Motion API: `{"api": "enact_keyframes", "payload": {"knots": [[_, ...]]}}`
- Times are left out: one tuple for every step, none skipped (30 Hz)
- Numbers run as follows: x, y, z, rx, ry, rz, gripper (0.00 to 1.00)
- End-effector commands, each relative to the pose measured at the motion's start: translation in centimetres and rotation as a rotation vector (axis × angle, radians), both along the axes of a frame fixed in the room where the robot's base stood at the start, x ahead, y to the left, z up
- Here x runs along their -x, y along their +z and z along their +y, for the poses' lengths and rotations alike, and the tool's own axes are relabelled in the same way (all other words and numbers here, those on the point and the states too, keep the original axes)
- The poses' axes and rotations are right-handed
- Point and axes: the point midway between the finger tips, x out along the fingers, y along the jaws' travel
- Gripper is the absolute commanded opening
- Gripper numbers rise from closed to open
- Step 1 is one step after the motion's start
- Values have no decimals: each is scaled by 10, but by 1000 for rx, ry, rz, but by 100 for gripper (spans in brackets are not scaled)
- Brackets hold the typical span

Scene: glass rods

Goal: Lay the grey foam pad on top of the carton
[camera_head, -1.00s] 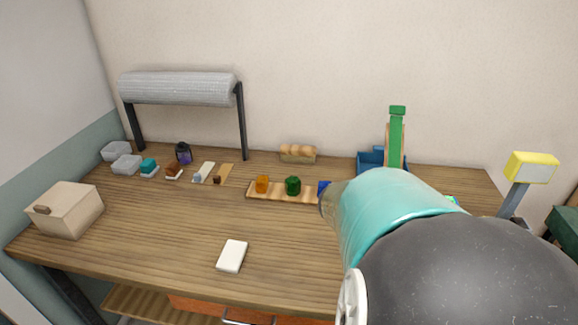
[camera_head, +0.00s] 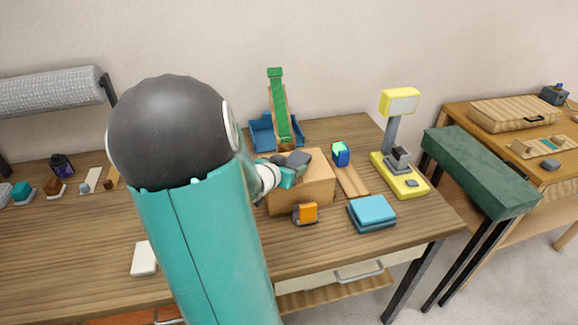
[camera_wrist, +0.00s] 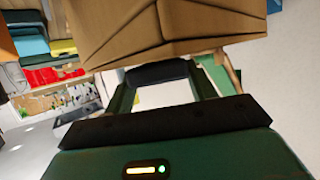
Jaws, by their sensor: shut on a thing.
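The carton (camera_head: 312,187) is a brown box on the table, right of my arm in the head view. It fills the top of the wrist view (camera_wrist: 165,30). My gripper (camera_head: 292,170) is at the carton's upper left part in the head view. The grey foam pad (camera_head: 298,158) shows at its fingertips, over the carton's top. In the wrist view my gripper (camera_wrist: 160,85) is shut on a dark grey piece (camera_wrist: 155,74), which looks like the pad, close to the carton. I cannot tell whether the pad touches the carton.
An orange block (camera_head: 306,213) stands in front of the carton, and a blue stack (camera_head: 371,212) is to the right. A white block (camera_head: 144,258) lies left of my arm.

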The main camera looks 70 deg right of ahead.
Motion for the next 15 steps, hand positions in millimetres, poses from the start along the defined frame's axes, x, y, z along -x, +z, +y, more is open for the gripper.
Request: {"api": "enact_keyframes", "payload": {"knots": [[0,-2,0,0,-1,-1,34],[0,-1,0,0,0,-1,34],[0,-1,0,1,-1,-2,34],[0,-1,0,1,-1,-2,34],[0,-1,0,1,-1,-2,34],[0,-1,0,1,-1,-2,34],[0,-1,0,1,-1,-2,34],[0,-1,0,1,0,-1,34],[0,-3,0,1,0,0,34],[0,-3,0,1,0,0,34],[0,-4,0,1,0,1,34],[0,-4,0,1,1,0,60],[0,-4,0,1,1,0,65],[0,-4,0,1,1,0,71],[0,-4,0,1,1,0,77]]}}
